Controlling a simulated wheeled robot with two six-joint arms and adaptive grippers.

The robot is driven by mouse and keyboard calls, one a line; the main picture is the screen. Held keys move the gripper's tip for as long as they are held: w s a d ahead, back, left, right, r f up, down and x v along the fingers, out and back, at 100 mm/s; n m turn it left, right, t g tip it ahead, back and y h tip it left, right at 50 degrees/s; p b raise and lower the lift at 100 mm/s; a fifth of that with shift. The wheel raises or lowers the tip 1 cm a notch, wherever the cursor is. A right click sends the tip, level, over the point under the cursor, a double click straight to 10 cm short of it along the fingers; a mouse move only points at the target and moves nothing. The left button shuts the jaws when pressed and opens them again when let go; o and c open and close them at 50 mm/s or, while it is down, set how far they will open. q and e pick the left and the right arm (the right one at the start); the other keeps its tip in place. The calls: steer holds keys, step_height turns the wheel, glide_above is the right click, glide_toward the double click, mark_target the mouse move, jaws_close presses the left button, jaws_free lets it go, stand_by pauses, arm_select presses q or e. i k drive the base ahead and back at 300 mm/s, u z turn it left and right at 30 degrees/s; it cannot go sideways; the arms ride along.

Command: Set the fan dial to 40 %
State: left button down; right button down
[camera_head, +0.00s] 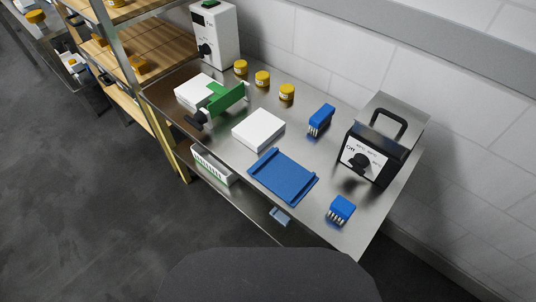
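A grey and black box (396,137) with a black carry handle stands at the right end of the steel table. Its white front panel has a black dial (359,161) with "Off" printed at its left and small marks above, too small to read. I cannot tell which mark the dial points to. A white device (216,37) with a black knob (205,50) and a green top piece stands at the back left; I cannot tell whether it is the fan. Neither of my grippers is in view.
The steel table (222,138) holds a blue tray (283,177), white blocks (258,129), a green tool (228,98), yellow jars (262,78) and two blue brushes (321,120). A white wall runs behind it. Wooden shelves (160,70) stand at the left. Open floor lies front left.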

mark_target(203, 49)
steer(key=u, duration=1.95)
steer(key=i, duration=1.8)
steer(key=z, duration=3.35)
